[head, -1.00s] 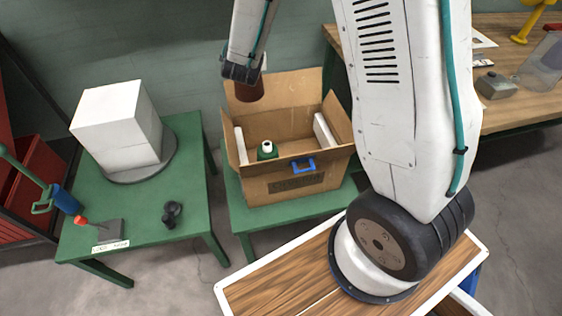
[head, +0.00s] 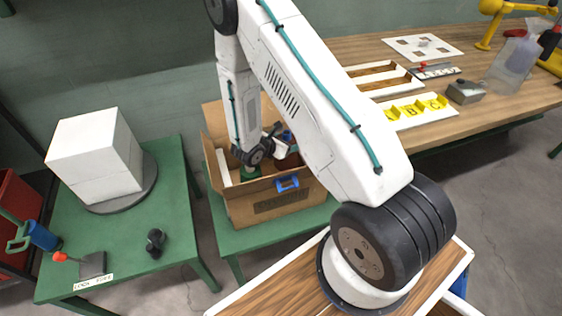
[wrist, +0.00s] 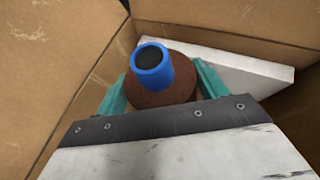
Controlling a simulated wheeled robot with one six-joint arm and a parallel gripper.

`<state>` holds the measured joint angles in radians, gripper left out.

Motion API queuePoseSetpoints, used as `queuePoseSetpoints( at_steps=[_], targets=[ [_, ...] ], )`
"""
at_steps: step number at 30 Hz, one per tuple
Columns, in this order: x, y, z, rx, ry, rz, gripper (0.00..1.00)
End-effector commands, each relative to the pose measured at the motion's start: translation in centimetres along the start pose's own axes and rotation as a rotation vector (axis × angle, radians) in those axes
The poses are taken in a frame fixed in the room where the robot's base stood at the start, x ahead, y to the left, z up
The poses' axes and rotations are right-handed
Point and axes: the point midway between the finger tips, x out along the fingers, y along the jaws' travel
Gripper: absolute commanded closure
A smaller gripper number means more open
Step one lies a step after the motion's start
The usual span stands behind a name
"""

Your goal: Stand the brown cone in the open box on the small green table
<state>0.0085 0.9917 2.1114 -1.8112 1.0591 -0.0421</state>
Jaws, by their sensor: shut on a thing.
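The brown cone (wrist: 155,100) with a blue, dark-centred top (wrist: 152,65) is between the teal fingers of my gripper (wrist: 160,88) in the wrist view. My gripper is shut on it. In the head view the cone (head: 291,161) is inside the open cardboard box (head: 245,209), toward its right side. The box stands on the small green table (head: 222,238). Cardboard walls surround the cone in the wrist view. Its base is hidden, so I cannot tell whether it touches the box floor.
A white slab (wrist: 250,72) leans inside the box beside the cone. A green item (head: 249,174) stands in the box's left part, partly hidden by my arm. Another green table (head: 120,235) holds a white block (head: 95,160).

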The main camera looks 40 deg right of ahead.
Motion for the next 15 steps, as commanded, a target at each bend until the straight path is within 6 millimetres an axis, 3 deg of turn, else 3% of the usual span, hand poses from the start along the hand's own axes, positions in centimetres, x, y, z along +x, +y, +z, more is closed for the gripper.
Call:
queuePoseSetpoints(
  at_steps=[15],
  targets=[
    [2.7,0.1,-4.9,-0.001,-0.002,0.002,0.91]
  ],
)
